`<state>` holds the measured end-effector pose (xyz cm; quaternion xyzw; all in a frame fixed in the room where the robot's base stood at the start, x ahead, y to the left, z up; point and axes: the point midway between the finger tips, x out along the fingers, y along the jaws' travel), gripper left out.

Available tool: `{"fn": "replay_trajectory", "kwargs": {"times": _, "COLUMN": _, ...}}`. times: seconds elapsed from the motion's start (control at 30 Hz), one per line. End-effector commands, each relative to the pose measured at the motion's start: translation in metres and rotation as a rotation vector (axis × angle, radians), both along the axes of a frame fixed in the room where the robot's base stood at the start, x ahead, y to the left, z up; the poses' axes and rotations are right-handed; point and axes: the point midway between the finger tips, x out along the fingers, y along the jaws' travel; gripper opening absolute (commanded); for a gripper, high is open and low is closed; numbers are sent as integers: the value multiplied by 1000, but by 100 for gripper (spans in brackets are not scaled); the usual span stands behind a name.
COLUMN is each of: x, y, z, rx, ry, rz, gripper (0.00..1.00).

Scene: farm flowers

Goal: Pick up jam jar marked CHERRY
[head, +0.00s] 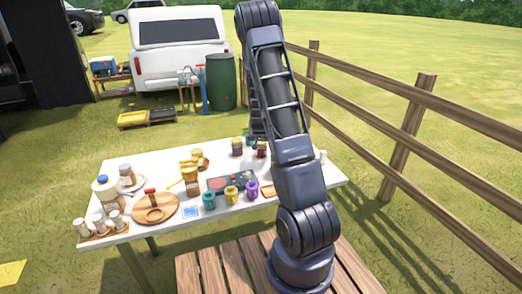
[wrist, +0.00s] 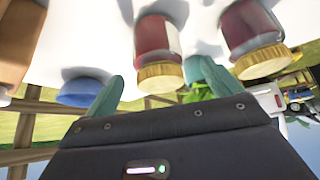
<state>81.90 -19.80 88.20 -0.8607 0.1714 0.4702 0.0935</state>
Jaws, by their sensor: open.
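Several jars stand on the white table (head: 137,163). In the wrist view, which looks upside down, a red jar (wrist: 153,36) with a yellow lid shows between the teal fingers of my gripper (wrist: 156,70). The gripper is open, and I cannot tell whether it touches the jar. A darker purple-red jar (wrist: 246,26) with a yellow lid stands to its right. In the head view two jars, one dark (head: 237,147) and one red (head: 261,149), stand near the table's back edge beside my arm. No label is readable, so I cannot tell which is CHERRY. My arm hides much of that area.
A blue-lidded thing (wrist: 84,93) and an orange-brown thing (wrist: 14,45) are left of the fingers in the wrist view. Mugs (head: 231,194), a wooden board (head: 156,210) and a tray (head: 219,184) fill the table front. A wooden fence (head: 400,140) runs right.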

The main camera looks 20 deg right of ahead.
Motion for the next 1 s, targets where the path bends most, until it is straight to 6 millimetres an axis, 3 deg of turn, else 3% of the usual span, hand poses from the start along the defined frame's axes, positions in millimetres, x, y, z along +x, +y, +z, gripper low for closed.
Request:
{"fn": "replay_trajectory", "kwargs": {"times": 0.17, "x": 2, "y": -2, "z": -6, "rx": 0, "ry": 1, "rz": -1, "gripper": 90}}
{"fn": "replay_trajectory", "kwargs": {"times": 0.53, "x": 21, "y": -12, "z": -43, "rx": 1, "ry": 2, "rz": 0, "gripper": 90}}
{"fn": "replay_trajectory", "kwargs": {"times": 0.8, "x": 23, "y": -12, "z": -46, "rx": 0, "ry": 0, "rz": 0, "gripper": 90}}
{"fn": "replay_trajectory", "kwargs": {"times": 0.83, "x": 23, "y": -12, "z": -46, "rx": 0, "ry": 0, "rz": 0, "gripper": 88}}
{"fn": "replay_trajectory", "kwargs": {"times": 1.0, "x": 23, "y": -12, "z": -46, "rx": 0, "ry": 0, "rz": 0, "gripper": 55}}
